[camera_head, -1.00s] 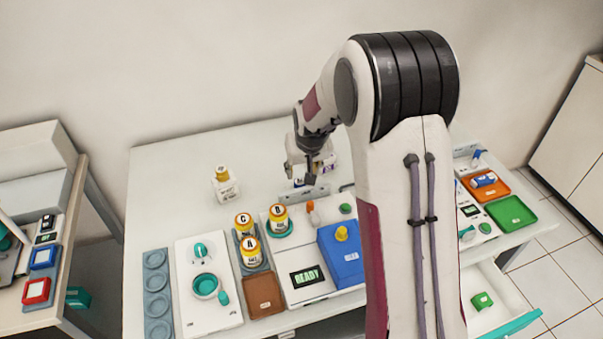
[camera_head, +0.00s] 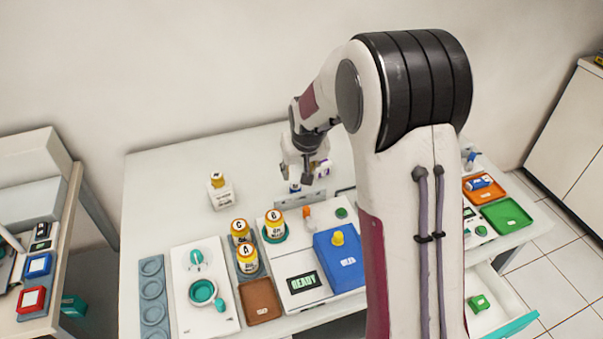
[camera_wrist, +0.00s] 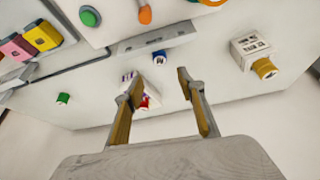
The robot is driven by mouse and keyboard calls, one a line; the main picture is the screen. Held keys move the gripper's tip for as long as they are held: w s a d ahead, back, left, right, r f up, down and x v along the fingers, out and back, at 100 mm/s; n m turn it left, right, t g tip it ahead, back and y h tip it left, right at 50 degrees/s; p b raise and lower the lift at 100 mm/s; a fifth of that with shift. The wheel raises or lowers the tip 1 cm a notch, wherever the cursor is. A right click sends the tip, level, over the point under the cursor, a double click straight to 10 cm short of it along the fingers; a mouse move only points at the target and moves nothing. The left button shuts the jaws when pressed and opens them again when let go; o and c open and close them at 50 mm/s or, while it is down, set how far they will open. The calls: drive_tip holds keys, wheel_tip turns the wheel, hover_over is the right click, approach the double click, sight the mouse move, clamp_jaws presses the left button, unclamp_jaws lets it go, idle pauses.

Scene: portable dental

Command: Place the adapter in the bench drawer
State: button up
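My gripper (camera_head: 301,182) is open above the back of the bench. Its fingers (camera_wrist: 160,79) are spread in the wrist view, with nothing held between them. A small blue-capped item (camera_wrist: 159,57) stands beyond the fingertips. A white item with a purple and red label (camera_wrist: 150,88) is partly hidden behind the left finger. The bench drawer (camera_head: 510,328) is pulled out at the lower right, with a small green block (camera_head: 479,303) inside; my arm hides part of it. I cannot tell which item is the adapter.
Amber jars (camera_head: 247,258), a blue box (camera_head: 340,262) and a brown tray (camera_head: 263,300) occupy the front. Orange (camera_head: 477,191) and green (camera_head: 506,215) trays lie right. The bench's back left is clear.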

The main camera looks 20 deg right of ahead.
drive_tip(key=shift+r, duration=0.1)
drive_tip(key=s+a+r, duration=0.3)
drive_tip(key=s+r, duration=1.1)
drive_tip(key=s, duration=0.1)
drive_tip(key=s+a+r, duration=0.1)
drive_tip(key=s, duration=0.9)
drive_tip(key=s+a+r+n, duration=0.1)
drive_tip(key=s, duration=1)
drive_tip(key=shift+s+a+r+t, duration=0.15)
drive_tip(key=shift+a+r+t, duration=0.1)
drive_tip(key=shift+t, duration=0.15)
drive_tip(key=shift+c, duration=1)
